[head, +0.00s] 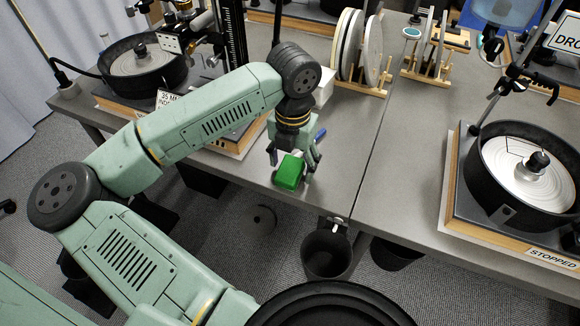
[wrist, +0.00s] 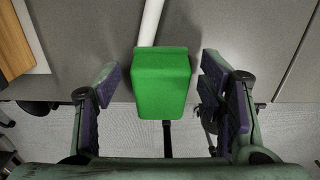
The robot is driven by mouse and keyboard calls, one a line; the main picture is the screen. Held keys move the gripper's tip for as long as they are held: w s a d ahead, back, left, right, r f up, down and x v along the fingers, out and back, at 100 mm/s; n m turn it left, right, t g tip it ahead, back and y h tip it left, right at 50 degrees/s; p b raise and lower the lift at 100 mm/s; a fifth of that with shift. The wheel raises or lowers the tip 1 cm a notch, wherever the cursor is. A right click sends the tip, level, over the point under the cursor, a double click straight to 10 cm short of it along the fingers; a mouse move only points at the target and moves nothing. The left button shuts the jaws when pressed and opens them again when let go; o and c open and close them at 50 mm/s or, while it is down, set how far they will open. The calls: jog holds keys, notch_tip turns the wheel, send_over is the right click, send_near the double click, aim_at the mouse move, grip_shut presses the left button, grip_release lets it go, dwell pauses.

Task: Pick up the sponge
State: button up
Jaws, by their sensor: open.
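The sponge, a bright green block (head: 290,171), is at the front edge of the grey table, below my gripper (head: 292,161). In the wrist view the sponge (wrist: 162,82) shows between the two open fingers of my gripper (wrist: 160,88). There is a visible gap on each side, and neither purple pad appears to touch it. The sponge looks closer to the left finger's tip than its lower part, and its near end overlaps the table's front edge in that view. Its underside is hidden.
Lap machines stand at left (head: 143,62) and right (head: 525,165). Wooden racks with discs (head: 362,88) stand behind. A dark bin (head: 327,254) hangs below the table edge. Grey tabletop right of my gripper is clear.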

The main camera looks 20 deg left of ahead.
jog(key=shift+f, duration=0.4)
jog(key=shift+c, duration=0.3)
jog(key=c, duration=1.2)
jog(key=shift+r, duration=0.15)
jog(key=shift+r+b, duration=0.4)
jog(key=shift+r, duration=0.15)
notch_tip(320, 180, up, 2)
jog(key=shift+r+b, duration=0.1)
jog(key=shift+b, duration=0.35)
jog(key=s+b, duration=0.1)
jog(key=s, duration=0.4)
jog(key=s+r+b, duration=0.1)
jog(key=s, duration=0.4)
jog(key=s+b, duration=0.2)
jog(key=s, duration=0.4)
jog(key=shift+a+r, duration=0.2)
jog(key=shift+r, duration=0.05)
